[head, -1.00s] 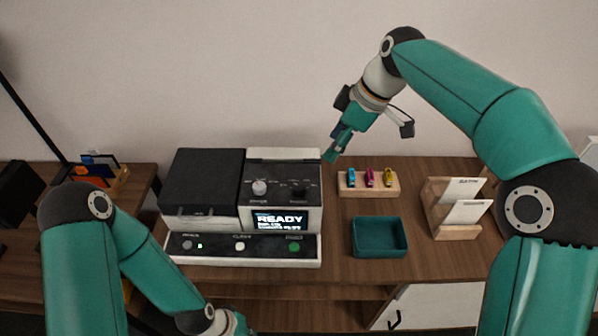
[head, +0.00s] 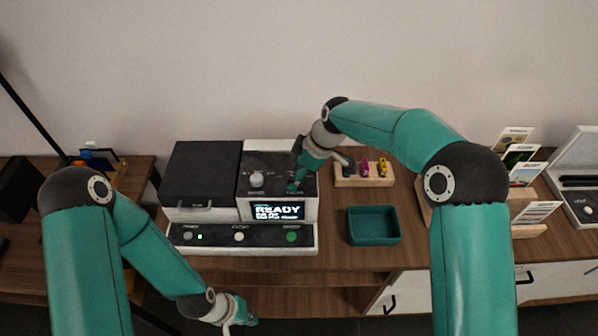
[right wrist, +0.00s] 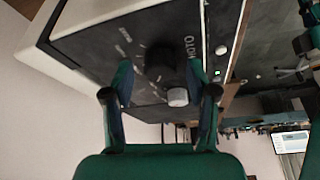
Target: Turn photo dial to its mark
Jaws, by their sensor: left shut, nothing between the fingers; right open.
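The photo dial (right wrist: 160,62) is a black round knob on the dark upper panel of the machine, with printed lettering and tick marks around it in the right wrist view. My right gripper (right wrist: 160,75) is open, with one finger on either side of the dial; I cannot tell whether they touch it. In the head view my right gripper (head: 295,182) is over the right part of the panel and largely hides that dial. A pale second knob (head: 257,179) sits to its left. My left gripper (head: 243,318) is shut and empty, low in front of the table.
The machine (head: 205,213) has a screen (head: 278,212) reading READY and a front strip of buttons. To its right are a teal tray (head: 374,239) and a wooden block (head: 350,181) with colored pieces. Bare tabletop lies around the tray.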

